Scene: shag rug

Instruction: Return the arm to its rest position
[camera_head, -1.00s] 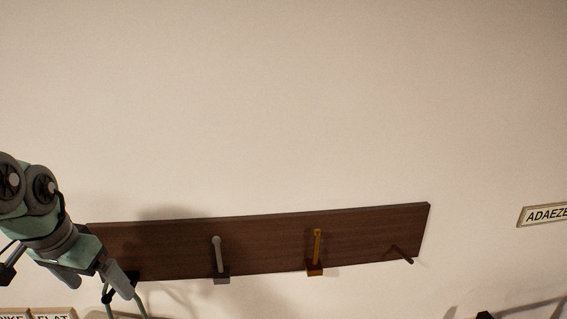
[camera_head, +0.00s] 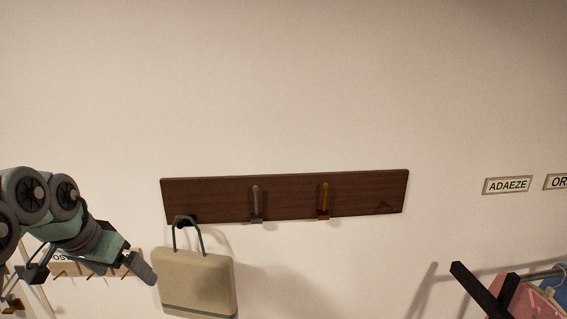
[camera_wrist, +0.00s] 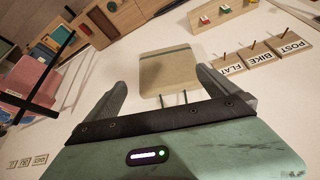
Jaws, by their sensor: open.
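A beige bag (camera_head: 195,280) with a dark green handle and stripe hangs at the left end of the dark wooden hook rack (camera_head: 365,192). The handle loops over the leftmost hook, which is mostly hidden. My gripper (camera_head: 143,268) is at the lower left, just left of the bag in the picture. In the wrist view my gripper (camera_wrist: 161,80) has its two fingers spread wide with nothing held between them. The bag (camera_wrist: 168,65) shows beyond the fingertips there and looks apart from them.
A grey hook (camera_head: 256,205) and an orange hook (camera_head: 325,202) on the rack are empty. Name signs such as ADAEZE (camera_head: 507,186) are on the wall. A pink garment (camera_head: 530,300) and dark bars are at lower right. The wall above the rack is clear.

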